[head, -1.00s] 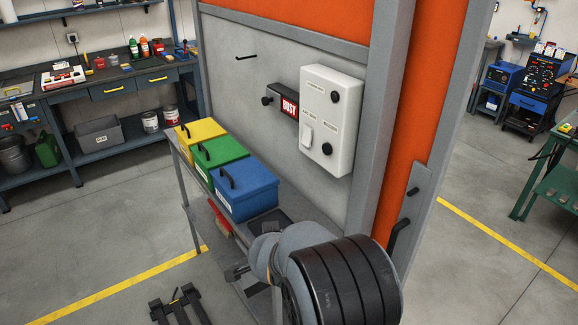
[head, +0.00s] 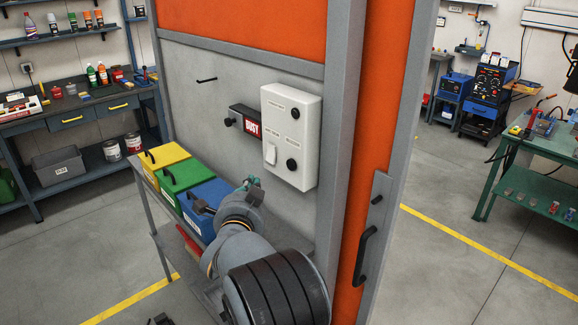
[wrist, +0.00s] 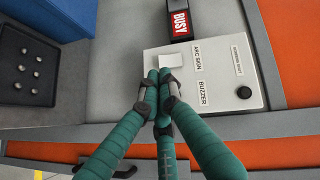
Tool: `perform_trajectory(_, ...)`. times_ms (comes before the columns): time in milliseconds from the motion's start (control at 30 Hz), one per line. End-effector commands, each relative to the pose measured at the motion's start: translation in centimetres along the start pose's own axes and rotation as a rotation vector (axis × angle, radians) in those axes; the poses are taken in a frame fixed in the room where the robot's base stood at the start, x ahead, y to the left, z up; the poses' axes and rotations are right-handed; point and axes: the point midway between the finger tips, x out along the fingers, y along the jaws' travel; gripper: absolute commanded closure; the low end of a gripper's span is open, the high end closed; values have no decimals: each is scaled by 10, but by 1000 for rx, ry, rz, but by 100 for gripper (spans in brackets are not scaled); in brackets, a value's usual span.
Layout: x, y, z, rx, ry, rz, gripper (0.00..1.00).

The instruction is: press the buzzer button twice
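The white control box (head: 291,135) is on the grey booth wall. It carries an upper black knob (head: 295,113), a lower black button (head: 291,164) and a white rocker switch (head: 270,155). In the wrist view the box (wrist: 215,60) appears turned, with the rocker (wrist: 172,61), the black knob (wrist: 244,92) and a BUZZER label (wrist: 211,92). The button beside that label is hidden behind my fingers. My gripper (wrist: 160,77) has its green fingers together, with nothing seen between them. In the head view my gripper (head: 251,184) is below and left of the box; contact cannot be seen.
A BUSY sign (head: 252,129) is left of the box. Yellow (head: 164,154), green (head: 183,173) and blue (head: 213,190) bins stand on a shelf below. A booth post (head: 343,140) rises to the right of the box.

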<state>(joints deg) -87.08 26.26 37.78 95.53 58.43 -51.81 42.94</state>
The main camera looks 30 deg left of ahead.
Motion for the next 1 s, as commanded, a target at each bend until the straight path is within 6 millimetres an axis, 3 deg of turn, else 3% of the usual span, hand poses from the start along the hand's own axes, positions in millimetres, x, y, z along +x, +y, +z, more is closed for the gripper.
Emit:
perform_trajectory(267, 6, 2, -7, -1, 2, 2, 100)
perform_trajectory(667, 42, 16, -42, -3, 1, 3, 100)
perform_trajectory(1000, 60, 24, -57, -2, 0, 0, 100)
